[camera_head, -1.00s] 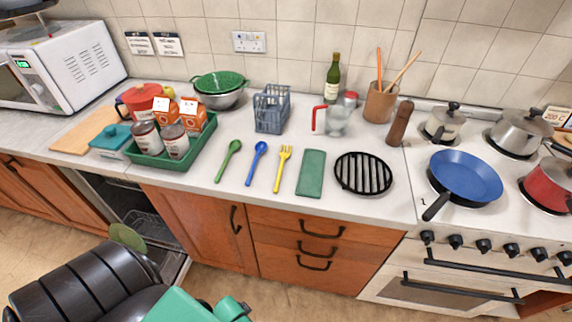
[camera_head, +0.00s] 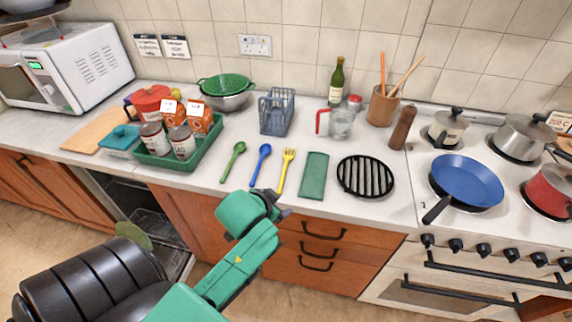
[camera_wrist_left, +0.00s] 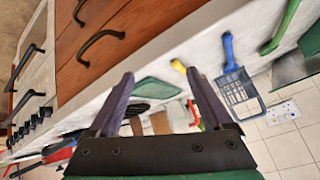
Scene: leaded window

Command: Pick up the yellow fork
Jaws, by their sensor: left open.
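The yellow fork (camera_head: 285,170) lies on the worktop with its tines toward the wall, between the blue spoon (camera_head: 260,165) and the folded green cloth (camera_head: 313,176). My left gripper (camera_head: 278,204) is open and empty, in front of the worktop edge and just short of the fork's handle end. In the left wrist view the open fingers (camera_wrist_left: 160,73) point at the worktop. The end of the yellow fork (camera_wrist_left: 178,65) shows beside the right-hand finger, which hides the rest. My right gripper is in neither view.
A green spoon (camera_head: 233,161) lies left of the blue one. A green tray (camera_head: 160,160) with cans and cartons stands further left. A black round rack (camera_head: 365,176) lies right of the cloth. The dishwasher door (camera_head: 170,257) hangs open below.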

